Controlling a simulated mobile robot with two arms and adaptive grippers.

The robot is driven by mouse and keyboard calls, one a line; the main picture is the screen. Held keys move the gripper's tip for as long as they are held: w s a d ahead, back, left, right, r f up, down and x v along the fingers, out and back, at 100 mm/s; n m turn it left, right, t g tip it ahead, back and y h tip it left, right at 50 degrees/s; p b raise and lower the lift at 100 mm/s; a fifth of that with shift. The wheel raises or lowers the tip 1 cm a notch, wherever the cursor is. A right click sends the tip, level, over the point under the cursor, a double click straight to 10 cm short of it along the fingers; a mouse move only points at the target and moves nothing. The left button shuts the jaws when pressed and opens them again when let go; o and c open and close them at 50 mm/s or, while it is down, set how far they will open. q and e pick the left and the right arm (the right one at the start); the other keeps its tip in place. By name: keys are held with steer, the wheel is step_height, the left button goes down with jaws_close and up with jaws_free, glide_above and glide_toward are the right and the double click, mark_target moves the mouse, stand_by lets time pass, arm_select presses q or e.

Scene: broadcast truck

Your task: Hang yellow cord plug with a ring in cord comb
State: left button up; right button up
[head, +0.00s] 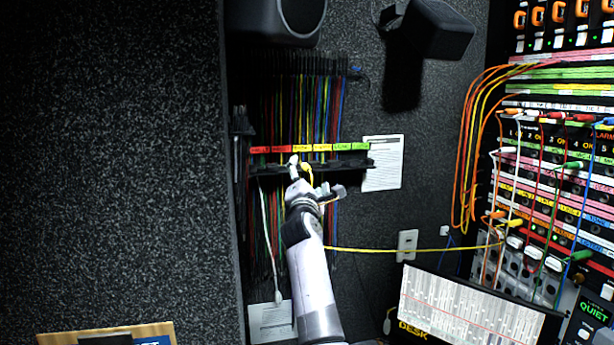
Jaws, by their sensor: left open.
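The cord comb (350,164) is a dark bar on the back wall, under a strip of red, yellow and green labels. My left gripper (316,177) is open at the front of the comb, below the yellow labels. A small yellow piece (307,170), perhaps the yellow plug, shows between its fingers against the comb. I cannot see its ring or whether it sits in a slot. A yellow cord (410,250) runs from behind my left arm rightward to the patch panel. My right gripper is not in view.
A white cord (268,230) hangs left of my arm. Many coloured cords hang behind the comb. The patch panel (550,200) with plugged cords fills the right. A tilted sheet-covered desk panel (470,308) stands lower right, and a speaker (278,20) overhangs the top.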

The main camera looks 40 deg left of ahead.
arm_select(q)
steer(key=shift+s+d, duration=0.45)
steer(key=shift+d, duration=0.05)
steer(key=shift+s+d, duration=0.15)
steer(key=s+d+p, duration=0.1)
steer(key=s+d, duration=0.2)
steer(key=shift+s+d+p, duration=0.1)
steer(key=shift+d+p, duration=0.2)
steer(key=shift+d, duration=0.05)
stand_by(0.4)
